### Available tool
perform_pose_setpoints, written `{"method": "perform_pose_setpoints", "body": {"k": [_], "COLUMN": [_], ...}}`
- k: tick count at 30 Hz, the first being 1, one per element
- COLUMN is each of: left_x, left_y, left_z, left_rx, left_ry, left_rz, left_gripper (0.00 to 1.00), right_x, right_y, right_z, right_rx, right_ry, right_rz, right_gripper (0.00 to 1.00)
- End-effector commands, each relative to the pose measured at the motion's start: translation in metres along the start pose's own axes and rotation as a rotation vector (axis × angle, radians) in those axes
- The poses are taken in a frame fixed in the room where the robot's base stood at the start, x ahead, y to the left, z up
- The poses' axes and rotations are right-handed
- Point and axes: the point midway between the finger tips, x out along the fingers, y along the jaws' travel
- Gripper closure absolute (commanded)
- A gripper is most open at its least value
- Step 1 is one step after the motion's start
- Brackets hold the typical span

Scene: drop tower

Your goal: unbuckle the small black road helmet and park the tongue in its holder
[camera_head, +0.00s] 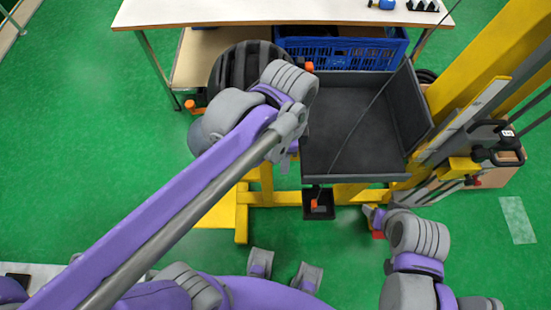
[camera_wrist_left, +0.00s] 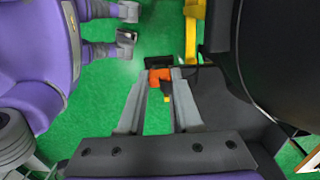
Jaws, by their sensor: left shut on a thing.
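The black helmet (camera_head: 238,68), a ribbed dark dome, sits left of the grey tray, partly covered by my left arm. A large black curved shape (camera_wrist_left: 285,50), likely the helmet, fills the upper right of the left wrist view. My left gripper (camera_wrist_left: 160,85) is shut on an orange piece (camera_wrist_left: 160,76), likely the tongue. Behind it shows a small black box (camera_wrist_left: 152,61), possibly the holder. In the head view a small black box (camera_head: 323,213) has orange on it; my left fingertips are mostly hidden. My right gripper (camera_head: 372,211) is at lower right; its jaws are unclear.
The dark grey tray (camera_head: 350,125) stands on a yellow lift frame (camera_head: 285,198) with a mast at right. Orange parts (camera_head: 190,105) (camera_head: 308,66) flank the helmet. A white table (camera_head: 250,12) and blue crate (camera_head: 345,50) are behind. Green floor is clear at left.

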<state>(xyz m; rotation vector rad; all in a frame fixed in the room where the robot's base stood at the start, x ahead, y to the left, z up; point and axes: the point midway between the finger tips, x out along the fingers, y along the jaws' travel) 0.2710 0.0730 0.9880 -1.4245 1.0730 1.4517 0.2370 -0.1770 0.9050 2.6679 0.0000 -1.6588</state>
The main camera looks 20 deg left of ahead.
Motion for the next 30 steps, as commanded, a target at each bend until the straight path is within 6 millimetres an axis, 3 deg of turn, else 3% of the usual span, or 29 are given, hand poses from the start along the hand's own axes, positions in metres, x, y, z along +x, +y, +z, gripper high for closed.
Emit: {"method": "perform_pose_setpoints", "body": {"k": [30], "left_x": [-0.015], "left_y": [-0.029], "left_z": [-0.076], "left_rx": [0.002], "left_ry": [0.0], "left_rz": [0.0], "left_gripper": [0.98], "right_x": [-0.005], "right_y": [0.0], "right_z": [-0.004], "right_rx": [0.0], "right_ry": [0.003], "right_rz": [0.0], "right_gripper": [0.31]}}
